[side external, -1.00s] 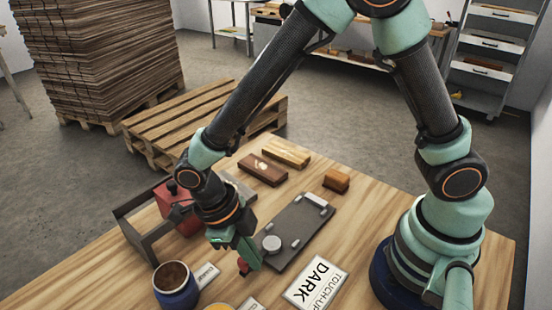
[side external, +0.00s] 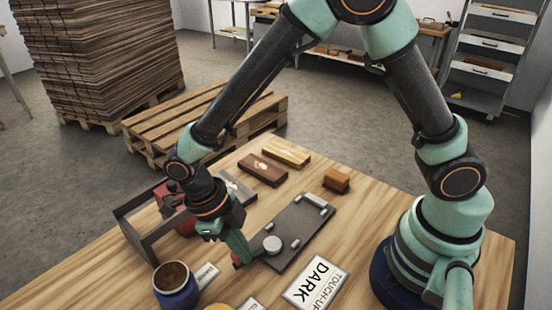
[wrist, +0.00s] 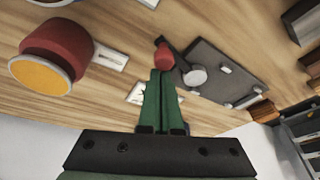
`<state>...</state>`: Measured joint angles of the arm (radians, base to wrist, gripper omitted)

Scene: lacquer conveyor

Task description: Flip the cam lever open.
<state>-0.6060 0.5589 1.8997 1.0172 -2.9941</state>
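The grey fixture plate (side external: 303,225) lies on the wooden table, with a round pale disc (side external: 271,244) near its front end and small pale blocks along it. The cam lever's red handle (side external: 237,262) is at the plate's front left corner, partly hidden by my gripper. In the wrist view the red handle (wrist: 164,58) lies just beyond my fingertips. My gripper (side external: 245,257) points down at the handle; its green fingers (wrist: 160,72) look closed together, with the tips at or touching the handle. I cannot see anything clamped between them.
A grey open rack (side external: 140,235) with a red object is at left, behind my wrist. Wooden blocks (side external: 262,169) lie behind the plate.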

